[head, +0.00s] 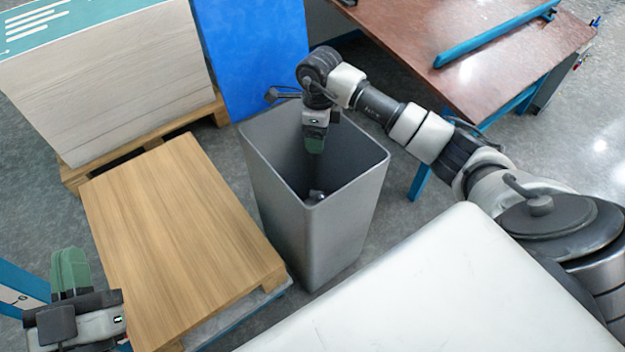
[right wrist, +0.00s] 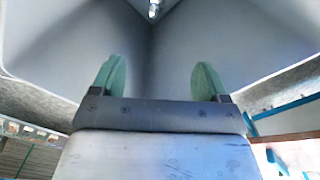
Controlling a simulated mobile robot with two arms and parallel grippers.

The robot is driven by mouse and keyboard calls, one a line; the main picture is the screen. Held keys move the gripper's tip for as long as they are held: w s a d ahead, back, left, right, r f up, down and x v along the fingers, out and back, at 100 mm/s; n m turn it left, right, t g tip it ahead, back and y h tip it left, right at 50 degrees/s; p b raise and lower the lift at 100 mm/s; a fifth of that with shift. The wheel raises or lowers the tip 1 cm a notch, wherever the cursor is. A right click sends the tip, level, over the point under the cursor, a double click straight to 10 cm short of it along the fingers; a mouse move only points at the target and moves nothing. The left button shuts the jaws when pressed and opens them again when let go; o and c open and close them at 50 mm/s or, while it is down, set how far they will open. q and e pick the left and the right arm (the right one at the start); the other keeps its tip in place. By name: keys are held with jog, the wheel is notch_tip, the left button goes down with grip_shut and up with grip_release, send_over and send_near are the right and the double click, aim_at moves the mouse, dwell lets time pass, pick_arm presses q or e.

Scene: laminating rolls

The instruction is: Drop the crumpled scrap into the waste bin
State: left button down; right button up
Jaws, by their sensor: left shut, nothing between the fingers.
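The grey waste bin (head: 318,235) stands open-topped in the middle of the head view. My right gripper (head: 314,150) points down into its mouth. In the right wrist view its green fingers (right wrist: 158,80) are spread apart with nothing between them. A small, shiny grey piece, which looks like the crumpled scrap (head: 316,195), shows inside the bin, below the gripper and apart from it. It also shows at the top edge of the right wrist view (right wrist: 153,9). I cannot tell whether it rests on the bottom. My left gripper (head: 70,268) is shut and empty at lower left.
A wooden board on a pallet (head: 180,235) lies left of the bin. A tall pale stack (head: 110,85) and a blue panel (head: 255,55) stand behind. A brown table (head: 430,35) with a blue bar (head: 495,40) is at upper right.

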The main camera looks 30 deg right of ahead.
pick_arm(q)
notch_tip(320, 180, down, 9)
jog(key=a+g+y+p, duration=0.2)
jog(key=g+p, duration=0.1)
jog(key=g, duration=0.5)
jog(key=shift+s+y, duration=0.4)
jog(key=shift+s, duration=0.05)
pick_arm(e)
notch_tip(320, 180, up, 11)
jog(key=shift+f, duration=0.15)
